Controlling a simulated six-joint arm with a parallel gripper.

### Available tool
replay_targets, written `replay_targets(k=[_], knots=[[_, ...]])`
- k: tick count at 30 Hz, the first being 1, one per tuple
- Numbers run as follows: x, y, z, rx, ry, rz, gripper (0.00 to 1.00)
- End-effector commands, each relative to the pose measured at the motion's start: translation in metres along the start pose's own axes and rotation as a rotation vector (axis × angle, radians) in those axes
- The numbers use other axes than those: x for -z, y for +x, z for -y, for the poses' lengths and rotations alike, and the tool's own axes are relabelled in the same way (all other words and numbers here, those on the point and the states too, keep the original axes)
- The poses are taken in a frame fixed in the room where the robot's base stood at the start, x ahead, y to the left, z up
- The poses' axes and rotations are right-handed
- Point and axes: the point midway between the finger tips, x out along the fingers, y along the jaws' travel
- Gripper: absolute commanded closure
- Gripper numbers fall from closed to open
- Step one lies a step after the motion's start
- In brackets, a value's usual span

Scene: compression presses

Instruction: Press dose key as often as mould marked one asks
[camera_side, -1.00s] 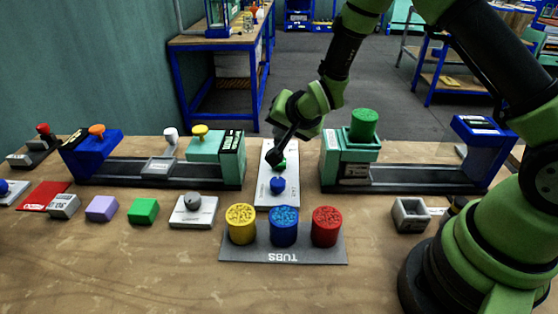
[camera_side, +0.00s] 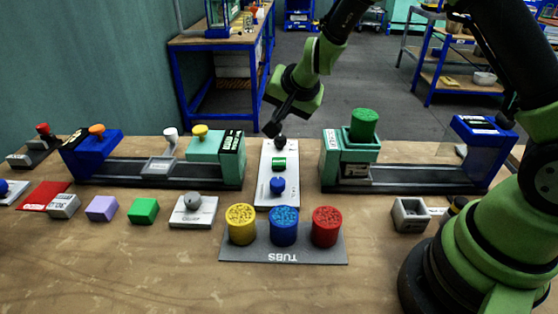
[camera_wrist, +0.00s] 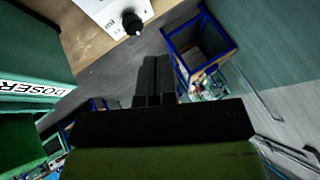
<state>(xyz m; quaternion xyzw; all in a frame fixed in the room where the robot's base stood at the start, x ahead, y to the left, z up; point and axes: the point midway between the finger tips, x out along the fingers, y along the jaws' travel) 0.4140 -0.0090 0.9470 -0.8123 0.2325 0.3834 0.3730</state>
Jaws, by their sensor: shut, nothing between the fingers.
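A white panel (camera_side: 265,192) stands mid-table with a black knob (camera_side: 280,142), a green window (camera_side: 279,163) and a blue button (camera_side: 277,186); I cannot read which is the dose key. My gripper (camera_side: 271,129) is shut and empty, just above and left of the black knob, apart from it. In the wrist view its fingers (camera_wrist: 152,65) are together, and the black knob (camera_wrist: 132,23) shows beyond them. The green doser (camera_wrist: 35,50), labelled DOSER, is at left there. A grey hollow block (camera_side: 410,214) sits at right, perhaps a mould; its mark is unreadable.
A green tub (camera_side: 364,124) stands on the right-hand press (camera_side: 349,150). Yellow, blue and red tubs stand on the TUBS mat (camera_side: 285,255) in front. Another press (camera_side: 215,146) is at left, with several small blocks before it.

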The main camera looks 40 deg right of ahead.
Motion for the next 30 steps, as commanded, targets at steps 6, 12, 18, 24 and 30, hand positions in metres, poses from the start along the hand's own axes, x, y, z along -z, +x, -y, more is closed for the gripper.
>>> replay_targets(k=[6,12,18,24,30], knots=[[0.000,-0.001,0.001,0.002,-0.002,0.004,1.00],[-0.001,0.001,0.000,0.000,-0.004,0.004,1.00],[-0.005,0.010,-0.006,-0.007,-0.006,0.000,1.00],[-0.015,0.027,-0.014,0.000,-0.007,0.005,1.00],[-0.027,0.050,-0.026,0.001,-0.005,0.005,1.00]])
